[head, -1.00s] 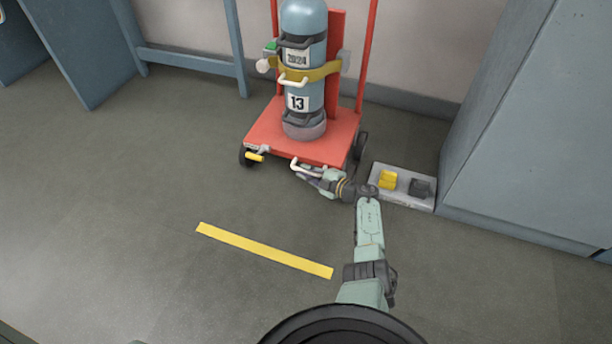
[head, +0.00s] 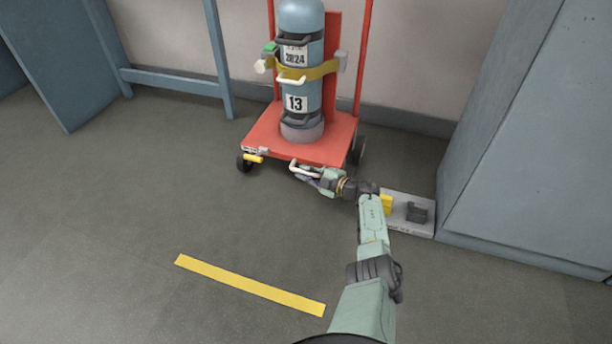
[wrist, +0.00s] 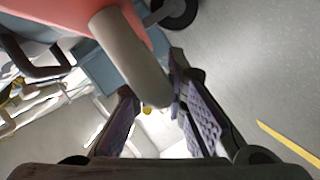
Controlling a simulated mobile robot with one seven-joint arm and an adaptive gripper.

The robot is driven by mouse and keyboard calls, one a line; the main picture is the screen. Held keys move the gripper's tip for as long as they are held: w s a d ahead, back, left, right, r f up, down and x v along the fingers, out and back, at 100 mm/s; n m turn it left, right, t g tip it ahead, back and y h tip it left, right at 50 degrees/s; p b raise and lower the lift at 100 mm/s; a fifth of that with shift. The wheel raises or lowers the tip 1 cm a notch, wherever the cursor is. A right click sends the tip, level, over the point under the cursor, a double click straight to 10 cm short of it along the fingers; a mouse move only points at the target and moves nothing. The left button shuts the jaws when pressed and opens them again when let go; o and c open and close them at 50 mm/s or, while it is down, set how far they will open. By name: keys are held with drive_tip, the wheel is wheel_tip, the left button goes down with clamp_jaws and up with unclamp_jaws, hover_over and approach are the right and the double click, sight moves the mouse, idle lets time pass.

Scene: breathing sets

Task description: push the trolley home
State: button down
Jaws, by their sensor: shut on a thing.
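The red trolley (head: 262,138) stands upright on dark wheels near the back wall. It carries a blue-grey cylinder (head: 301,75) marked 13 and 2024, held by a yellow strap (head: 318,72). My gripper (head: 302,174) is at the trolley's low front edge, shut on its pale handle (head: 296,163). In the wrist view the handle (wrist: 132,58) runs down between the two fingers of my gripper (wrist: 155,85); the exact contact is partly hidden. A small yellow lever (head: 253,158) sits on the trolley's front left corner.
A yellow floor line (head: 250,286) lies nearer me than the trolley. A low grey plate (head: 397,227) with a yellow block (head: 386,204) and a dark block (head: 417,211) is right of my gripper, by a blue-grey cabinet (head: 520,150). A blue frame (head: 175,78) stands back left. The left floor is clear.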

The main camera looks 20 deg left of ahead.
drive_tip(key=shift+w+r, duration=0.15)
drive_tip(key=shift+w, duration=0.15)
drive_tip(key=c, duration=1.8)
unclamp_jaws()
drive_tip(key=shift+a, duration=0.1)
drive_tip(key=shift+o, duration=1)
drive_tip(key=shift+s, duration=0.1)
wheel_tip(320, 180, up, 10)
drive_tip(key=shift+r, duration=0.1)
